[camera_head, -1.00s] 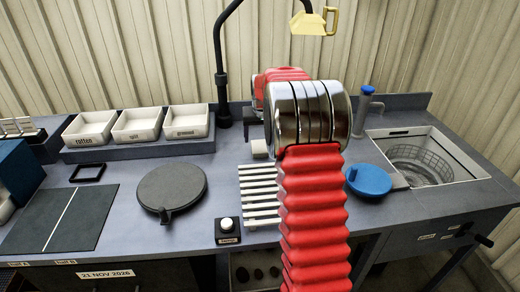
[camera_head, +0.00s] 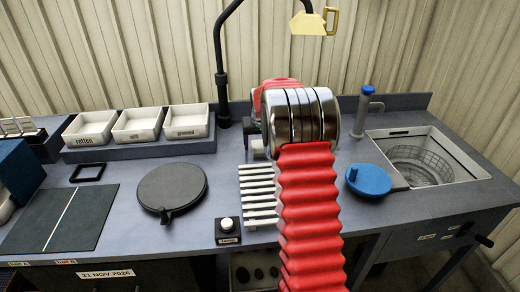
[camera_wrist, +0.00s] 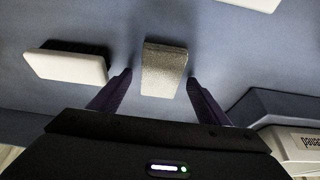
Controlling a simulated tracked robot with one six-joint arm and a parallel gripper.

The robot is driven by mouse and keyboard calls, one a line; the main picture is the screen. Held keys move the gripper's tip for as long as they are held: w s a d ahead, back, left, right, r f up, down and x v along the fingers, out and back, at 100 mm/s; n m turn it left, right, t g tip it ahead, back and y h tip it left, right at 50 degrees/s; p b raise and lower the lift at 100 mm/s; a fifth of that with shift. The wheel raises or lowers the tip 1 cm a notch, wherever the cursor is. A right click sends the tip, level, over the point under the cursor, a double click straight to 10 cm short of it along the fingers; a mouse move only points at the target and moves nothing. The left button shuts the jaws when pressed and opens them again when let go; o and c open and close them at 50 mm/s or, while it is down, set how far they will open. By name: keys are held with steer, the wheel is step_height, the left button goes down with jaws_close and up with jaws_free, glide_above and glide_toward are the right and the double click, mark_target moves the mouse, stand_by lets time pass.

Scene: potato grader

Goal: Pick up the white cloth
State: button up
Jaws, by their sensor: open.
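In the wrist view my gripper (camera_wrist: 158,78) is open, its two dark fingertips apart on either side of a pale grey, speckled, cloth-like block (camera_wrist: 163,68). The block lies on the bench; I see no finger touching it. I cannot tell for certain which of the two is the white cloth. In the head view a small pale block (camera_head: 258,150) shows just left of my arm's metal joint.
Labelled white trays (camera_head: 187,121) stand on a raised step at left; one also shows at right in the wrist view (camera_wrist: 298,150). A white slatted rack (camera_head: 258,190), round dark plate (camera_head: 172,188), blue-topped disc (camera_head: 369,180) and basin (camera_head: 455,165) surround my arm. A black lamp post (camera_head: 220,80) rises behind.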

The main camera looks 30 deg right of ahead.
mark_target(260, 147)
steer(key=shift+f, duration=0.1)
stand_by(0.5)
steer(key=c, duration=1.1)
steer(key=shift+c, duration=0.2)
step_height(260, 147, up, 10)
stand_by(0.4)
steer(key=o, duration=0.5)
steer(key=c, duration=0.4)
steer(key=shift+s, duration=0.15)
